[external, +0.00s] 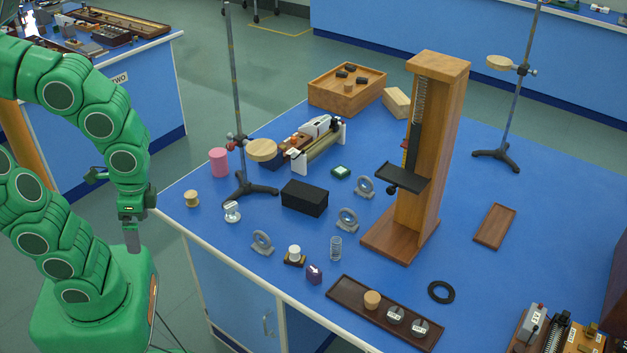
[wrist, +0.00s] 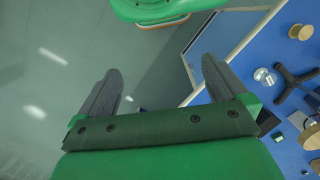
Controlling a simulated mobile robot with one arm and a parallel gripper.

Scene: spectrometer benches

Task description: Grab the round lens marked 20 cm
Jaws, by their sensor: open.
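Several round lenses in grey ring mounts stand on the blue bench in the external view: one near the front edge (external: 262,243), one in the middle (external: 347,219) and one farther back (external: 364,187). A small clear round piece on a pale base (external: 232,211) stands left of them. A similar clear piece shows at the right of the wrist view (wrist: 265,76). I cannot read a 20 cm mark on any. My gripper (external: 132,242) hangs left of the bench, well apart from the lenses. In the wrist view my gripper (wrist: 161,72) is open and empty, over the floor.
A tripod stand (external: 249,190) and a black box (external: 304,198) are near the lenses. A tall wooden column (external: 430,160) stands right of them. The bench's left edge lies between.

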